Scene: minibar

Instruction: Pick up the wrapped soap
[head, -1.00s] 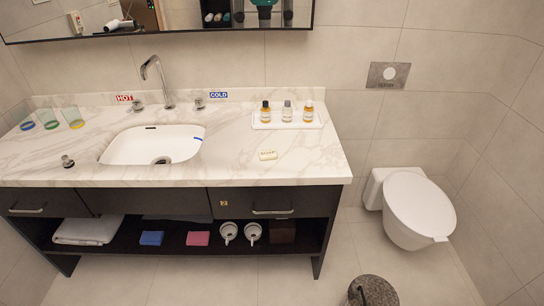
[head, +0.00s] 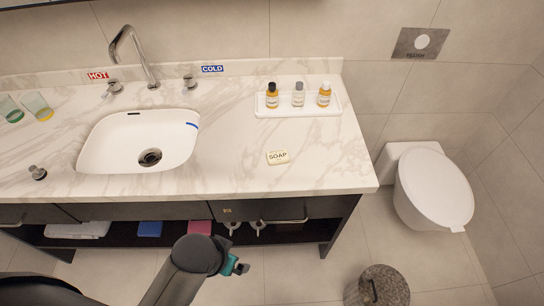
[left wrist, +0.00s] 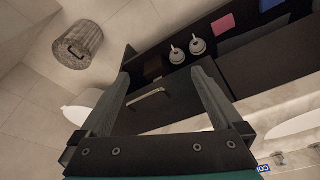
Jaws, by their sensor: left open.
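The wrapped soap (head: 278,157), a small cream block labelled SOAP, lies flat on the marble counter (head: 235,180), right of the sink and in front of the bottle tray. My left gripper (head: 236,266) shows in the head view in front of the cabinet, below the counter edge and apart from the soap. Its fingers are mostly hidden there. In the left wrist view my left gripper (left wrist: 160,76) is open and empty, its two fingers spread before the dark drawer front. The soap does not show in that view. My right gripper is not in view.
A white tray (head: 330,110) with three bottles stands behind the soap. The sink (head: 100,150) and tap (head: 128,50) are to the left. A toilet (head: 432,190) and a round bin (head: 380,288) are at the right. The drawer handle (left wrist: 146,98) faces my left gripper.

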